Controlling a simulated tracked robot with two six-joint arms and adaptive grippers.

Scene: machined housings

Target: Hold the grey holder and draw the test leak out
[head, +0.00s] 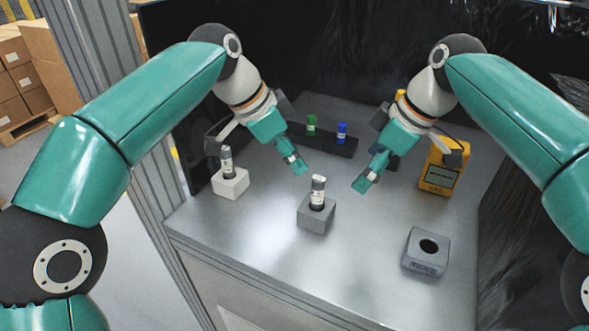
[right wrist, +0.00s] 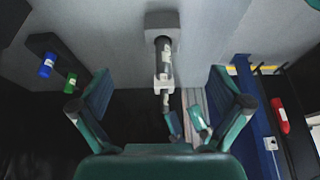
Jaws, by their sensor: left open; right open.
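A grey holder (head: 317,219) stands in the middle of the table. The test leak (head: 318,192), a dark cylinder with a white label and light cap, stands upright in it. My left gripper (head: 297,165) is open and empty, behind and a little left of the leak, apart from it. My right gripper (head: 366,179) is open and empty, to the right of the leak. In the right wrist view the leak (right wrist: 163,60) and its holder (right wrist: 165,20) show between the spread fingers of that gripper (right wrist: 160,78), with no contact visible.
A white holder (head: 230,184) with a similar cylinder (head: 227,160) stands at left. A grey block with an empty hole (head: 425,264) lies at front right. A yellow device (head: 439,172) and a black rack (head: 327,143) with green and blue pieces stand behind. The front middle is clear.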

